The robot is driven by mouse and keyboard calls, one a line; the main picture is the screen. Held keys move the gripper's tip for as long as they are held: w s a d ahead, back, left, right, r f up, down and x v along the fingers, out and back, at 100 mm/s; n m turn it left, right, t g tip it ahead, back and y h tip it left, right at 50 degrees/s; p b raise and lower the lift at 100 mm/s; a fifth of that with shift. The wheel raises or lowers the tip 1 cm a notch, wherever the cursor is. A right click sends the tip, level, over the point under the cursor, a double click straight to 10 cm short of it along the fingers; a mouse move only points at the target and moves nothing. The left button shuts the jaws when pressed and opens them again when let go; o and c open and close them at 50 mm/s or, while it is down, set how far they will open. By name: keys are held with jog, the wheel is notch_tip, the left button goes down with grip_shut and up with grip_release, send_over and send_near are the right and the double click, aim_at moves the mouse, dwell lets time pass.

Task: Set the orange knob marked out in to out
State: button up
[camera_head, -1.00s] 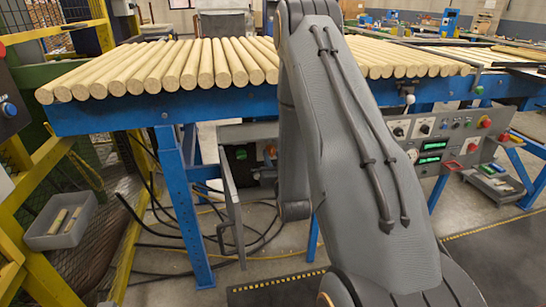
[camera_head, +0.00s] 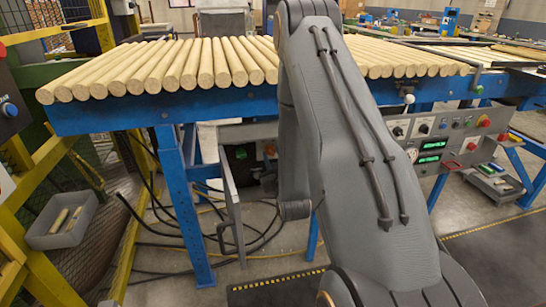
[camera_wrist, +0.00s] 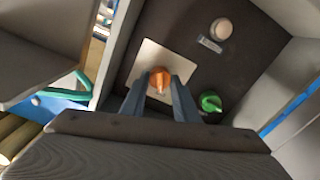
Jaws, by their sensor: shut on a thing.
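In the wrist view the orange knob (camera_wrist: 159,79) sits on a pale square plate (camera_wrist: 151,56) on a dark panel. My gripper (camera_wrist: 160,88) reaches in from below, with its two fingers on either side of the knob, shut on it. The knob's markings cannot be read at this size. The open box (camera_head: 246,160) under the log table shows beside the arm.
A green knob (camera_wrist: 210,101) is right of the orange one, and a round pale button (camera_wrist: 221,28) with a small label is above. Box walls close in on both sides. Logs (camera_head: 205,62) lie on the blue-framed table. A grey bin (camera_head: 62,220) is at left.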

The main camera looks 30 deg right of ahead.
jog(key=o, duration=1.1)
jog(key=shift+c, duration=0.2)
jog(key=v, duration=0.7)
jog(key=shift+s, duration=0.4)
jog(key=shift+w+a+r, duration=0.1)
jog(key=shift+a, duration=0.05)
